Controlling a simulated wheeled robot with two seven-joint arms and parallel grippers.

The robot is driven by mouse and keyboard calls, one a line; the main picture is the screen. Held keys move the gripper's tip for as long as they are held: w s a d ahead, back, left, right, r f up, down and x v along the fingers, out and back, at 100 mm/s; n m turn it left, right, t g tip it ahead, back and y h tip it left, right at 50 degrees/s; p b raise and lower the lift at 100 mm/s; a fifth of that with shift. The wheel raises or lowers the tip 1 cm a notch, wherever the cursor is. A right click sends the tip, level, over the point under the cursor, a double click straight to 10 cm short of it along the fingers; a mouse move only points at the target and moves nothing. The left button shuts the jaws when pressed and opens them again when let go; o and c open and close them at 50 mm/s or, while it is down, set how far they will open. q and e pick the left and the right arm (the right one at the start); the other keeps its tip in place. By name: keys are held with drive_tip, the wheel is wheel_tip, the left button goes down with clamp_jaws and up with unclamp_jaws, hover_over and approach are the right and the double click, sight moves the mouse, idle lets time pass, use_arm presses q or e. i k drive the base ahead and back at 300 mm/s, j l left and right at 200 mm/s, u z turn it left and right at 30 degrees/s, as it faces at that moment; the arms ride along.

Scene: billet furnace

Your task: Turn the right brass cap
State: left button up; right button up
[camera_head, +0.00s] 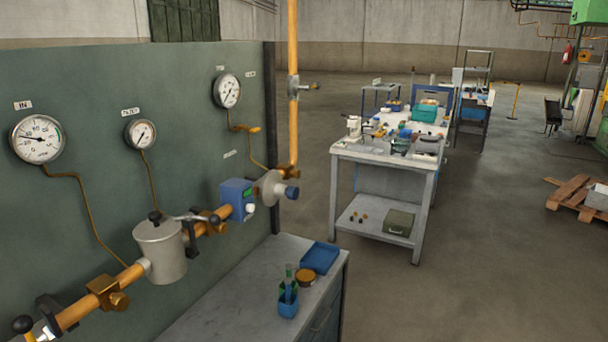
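A yellow-orange pipe runs along the green panel (190,110) at the left. Two brass fittings sit on it. The left brass fitting (105,290) has a round cap (120,301) facing forward. The right brass fitting sits between the grey filter pot (160,250) and the blue box (236,196); its cap (214,220) is small in view, and a black-knobbed lever handle lies close to it and partly covers this area. Neither of my grippers shows in the head view.
Three gauges (38,139) hang on the panel. Below it, a grey cabinet top (225,310) holds a blue tray (320,257), a brown round tin (305,277) and a blue holder (288,303). A cluttered workbench (345,150) stands beyond; open floor lies to the right.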

sight(295, 174)
drive_tip(key=i+l+z, duration=0.1)
drive_tip(key=i+l, duration=0.4)
drive_tip(key=l, duration=0.25)
drive_tip(key=i+l, duration=0.5)
drive_tip(key=l, duration=0.2)
drive_tip(key=i+l+z, duration=0.15)
drive_tip(key=i+l, duration=0.4)
drive_tip(key=l, duration=0.15)
drive_tip(key=k+j, duration=0.1)
drive_tip(key=j, duration=0.15)
